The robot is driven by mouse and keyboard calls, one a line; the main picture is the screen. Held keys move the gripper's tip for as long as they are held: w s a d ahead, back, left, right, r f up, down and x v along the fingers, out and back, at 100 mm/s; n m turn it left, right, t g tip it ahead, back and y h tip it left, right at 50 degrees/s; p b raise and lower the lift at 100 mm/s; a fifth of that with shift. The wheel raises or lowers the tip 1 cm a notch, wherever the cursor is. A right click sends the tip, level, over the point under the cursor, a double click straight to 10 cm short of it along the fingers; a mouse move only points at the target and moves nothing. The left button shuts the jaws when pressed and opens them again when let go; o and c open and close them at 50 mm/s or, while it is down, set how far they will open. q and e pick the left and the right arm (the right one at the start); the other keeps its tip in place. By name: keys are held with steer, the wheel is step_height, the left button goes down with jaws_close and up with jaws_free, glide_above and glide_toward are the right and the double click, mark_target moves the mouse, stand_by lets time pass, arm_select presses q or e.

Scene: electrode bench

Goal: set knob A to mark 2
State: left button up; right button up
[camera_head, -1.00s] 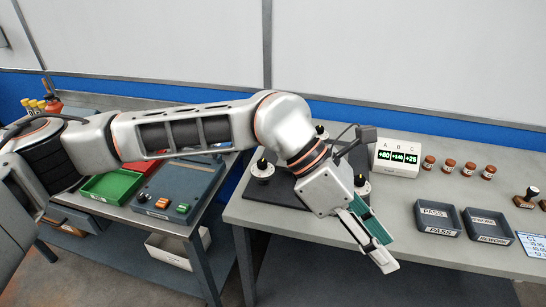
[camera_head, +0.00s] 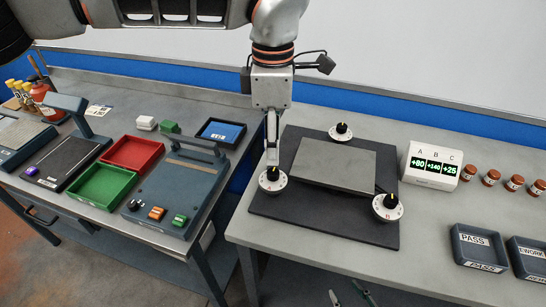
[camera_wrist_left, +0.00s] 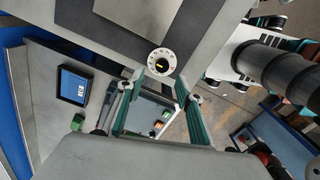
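Three round white dial knobs with black grips stand around a grey plate on a dark mat: the left knob (camera_head: 272,178), the back knob (camera_head: 341,132) and the right knob (camera_head: 388,207). I cannot read which one is A. The display box (camera_head: 433,166) reads A +80, B +140, C +25. My left gripper (camera_head: 271,155) points down just above the left knob. In the left wrist view that knob (camera_wrist_left: 161,62) shows between and beyond the open fingertips (camera_wrist_left: 160,82), with no clear contact. Only the fingertips of my right gripper (camera_head: 351,296) show at the bottom edge, apart and empty.
The dark mat (camera_head: 290,215) and raised grey plate (camera_head: 335,166) lie beside the left knob. Brown jars (camera_head: 491,177) and a PASS tray (camera_head: 479,247) stand to the right. On the left bench are a green tray (camera_head: 102,187), a red tray (camera_head: 132,153) and a blue-grey device (camera_head: 180,190).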

mark_target(273, 171)
arm_select(q)
steer(key=f, duration=0.6)
steer(key=shift+s+f, duration=0.2)
steer(key=shift+f, duration=0.15)
jaws_close()
